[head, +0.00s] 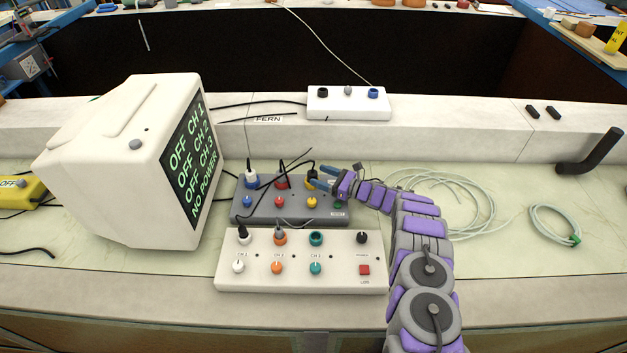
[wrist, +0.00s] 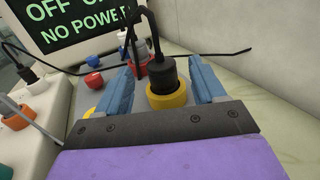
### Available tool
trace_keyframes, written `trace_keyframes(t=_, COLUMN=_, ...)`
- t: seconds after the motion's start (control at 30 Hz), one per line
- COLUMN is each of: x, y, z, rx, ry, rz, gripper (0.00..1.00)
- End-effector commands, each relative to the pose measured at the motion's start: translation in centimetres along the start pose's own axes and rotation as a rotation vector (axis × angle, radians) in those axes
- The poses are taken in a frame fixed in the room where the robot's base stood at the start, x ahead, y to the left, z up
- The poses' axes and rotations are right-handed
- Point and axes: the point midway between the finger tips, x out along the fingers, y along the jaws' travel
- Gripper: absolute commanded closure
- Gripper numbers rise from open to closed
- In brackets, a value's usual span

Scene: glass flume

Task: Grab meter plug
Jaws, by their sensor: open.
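A black plug (head: 312,170) with a black cable stands in the yellow socket on the grey box (head: 240,211). In the wrist view the plug (wrist: 168,72) is upright in its yellow ring (wrist: 168,95). My gripper (head: 316,177) reaches in from the right over that box. Its blue fingers (wrist: 162,70) are open, one on each side of the black plug, with a visible gap at both sides. No label on the plug is readable, so I cannot tell whether it is the meter plug. Other plugs stand in the blue socket (head: 251,182) and the red socket (head: 282,181).
A white monitor (head: 110,150) reading "NO POWER" stands left. A cream box (head: 330,285) with knobs lies in front of the grey box. A white socket box (head: 348,104) sits on the ledge behind. Loose cables cross the grey box; coiled cable (head: 440,190) lies right.

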Motion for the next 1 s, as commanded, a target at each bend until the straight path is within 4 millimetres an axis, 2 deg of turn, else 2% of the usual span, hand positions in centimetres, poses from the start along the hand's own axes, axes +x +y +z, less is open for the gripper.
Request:
trace_keyframes(t=0.17, x=1.4, y=-0.1, z=-0.1, rx=-0.001, ry=-0.001, rz=-0.001, gripper=0.31)
trace_keyframes(t=0.5, x=5.6, y=-0.1, z=-0.2, rx=0.001, ry=0.000, rz=-0.002, gripper=0.31)
trace_keyframes(t=0.73, x=5.8, y=-0.2, z=0.0, rx=0.001, ry=0.000, rz=-0.005, gripper=0.31)
trace_keyframes(t=1.0, x=5.8, y=-0.2, z=0.0, rx=0.001, ry=0.000, rz=-0.005, gripper=0.57)
